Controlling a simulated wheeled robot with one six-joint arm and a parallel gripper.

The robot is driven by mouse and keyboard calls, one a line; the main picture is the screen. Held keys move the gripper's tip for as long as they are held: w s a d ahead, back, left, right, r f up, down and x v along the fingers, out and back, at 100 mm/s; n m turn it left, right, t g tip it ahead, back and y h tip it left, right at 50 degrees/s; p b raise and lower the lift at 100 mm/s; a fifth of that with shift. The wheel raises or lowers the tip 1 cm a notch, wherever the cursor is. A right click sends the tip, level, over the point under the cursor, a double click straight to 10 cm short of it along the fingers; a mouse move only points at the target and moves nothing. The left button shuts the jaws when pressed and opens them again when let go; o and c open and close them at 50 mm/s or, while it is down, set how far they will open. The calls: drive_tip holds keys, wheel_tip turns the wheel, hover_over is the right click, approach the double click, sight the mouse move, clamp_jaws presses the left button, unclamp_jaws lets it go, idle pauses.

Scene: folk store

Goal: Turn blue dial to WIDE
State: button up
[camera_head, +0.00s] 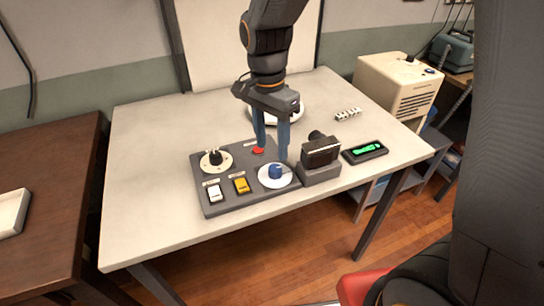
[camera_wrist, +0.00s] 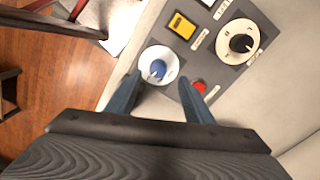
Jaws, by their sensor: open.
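The blue dial (camera_head: 275,171) sits on a white round plate at the right front corner of a dark grey control panel (camera_head: 218,203). In the wrist view the blue dial (camera_wrist: 157,70) shows just beyond my fingertips, with a pale pointer mark on it. My gripper (camera_head: 272,153) is open and empty, pointing down above the panel's right side. In the wrist view my gripper's blue-grey fingers (camera_wrist: 165,84) are spread, one to the left of the dial and one to its right, near a red button. The labels are too small to read, so I cannot tell which setting the dial points at.
The panel also holds a black knob (camera_head: 214,158), a white switch (camera_head: 214,193), a yellow switch (camera_head: 241,185) and a red button (camera_head: 258,150). A dark box-shaped device (camera_head: 320,165) stands close right of the dial. The table's left side (camera_head: 140,170) is clear.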

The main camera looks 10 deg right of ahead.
sight(274, 168)
drive_tip(key=f, duration=0.2)
drive_tip(key=f+p, duration=0.1)
drive_tip(key=f, duration=0.4)
drive_tip(key=shift+s+d+f, duration=0.15)
drive_tip(key=shift+s+d, duration=0.05)
drive_tip(key=shift+d, duration=0.05)
drive_tip(key=shift+c, duration=0.4)
drive_tip(key=c, duration=1)
drive_tip(key=shift+o, duration=0.2)
